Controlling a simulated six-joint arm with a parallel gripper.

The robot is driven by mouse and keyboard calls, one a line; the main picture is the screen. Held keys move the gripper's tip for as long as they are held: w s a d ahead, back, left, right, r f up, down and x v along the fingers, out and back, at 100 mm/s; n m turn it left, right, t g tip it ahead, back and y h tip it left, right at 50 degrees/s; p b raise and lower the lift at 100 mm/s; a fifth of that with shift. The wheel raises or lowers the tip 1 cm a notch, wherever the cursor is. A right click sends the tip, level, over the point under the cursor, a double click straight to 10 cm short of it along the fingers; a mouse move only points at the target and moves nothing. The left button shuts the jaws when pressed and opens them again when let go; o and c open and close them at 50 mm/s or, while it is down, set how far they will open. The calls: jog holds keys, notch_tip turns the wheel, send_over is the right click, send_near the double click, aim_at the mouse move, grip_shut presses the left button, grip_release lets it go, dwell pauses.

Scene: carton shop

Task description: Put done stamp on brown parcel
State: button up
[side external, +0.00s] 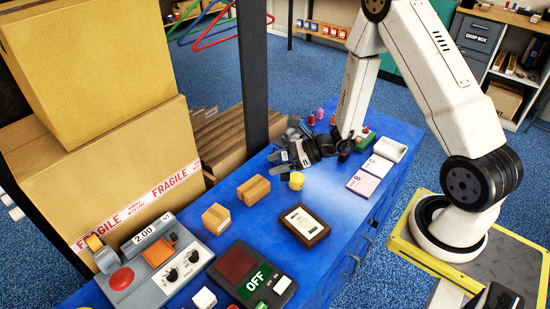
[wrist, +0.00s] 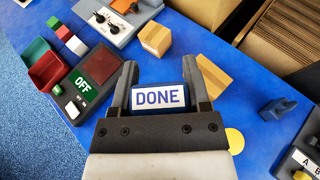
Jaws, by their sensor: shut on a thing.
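My gripper (side external: 292,155) is above the blue table and shut on the done stamp. In the wrist view the stamp (wrist: 159,96) sits between the two fingers (wrist: 160,92), its blue-framed white face reading DONE. Two brown boxes stand on the table. The smaller, cube-like parcel (side external: 216,218) has a pale label; it also shows in the wrist view (wrist: 155,38), beyond the fingertips. The longer brown block (side external: 253,190) shows in the wrist view (wrist: 213,76) just right of the right finger. The stamp is apart from both boxes.
A yellow round piece (side external: 296,180) lies near the gripper. A framed tablet (side external: 305,224), an OFF panel (side external: 250,277) and a dial box (side external: 163,265) stand on the table. Large cartons (side external: 105,160) and a dark post (side external: 253,75) border its far side.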

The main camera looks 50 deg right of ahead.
jog(key=shift+w+d+f, duration=0.1)
jog(key=shift+w+f, duration=1.3)
jog(key=shift+w, duration=0.55)
jog(key=shift+w+a+f, duration=0.1)
jog(key=shift+w+f, duration=1.35)
jog(key=shift+w, duration=0.55)
jog(key=shift+w+d+f, duration=0.1)
jog(key=shift+w+f, duration=1.3)
jog(key=shift+w, duration=0.55)
jog(key=shift+f, duration=0.1)
jog(key=shift+w+f, duration=0.2)
jog(key=shift+f, duration=1.55)
jog(key=shift+f, duration=0.15)
jog(key=o, duration=1.3)
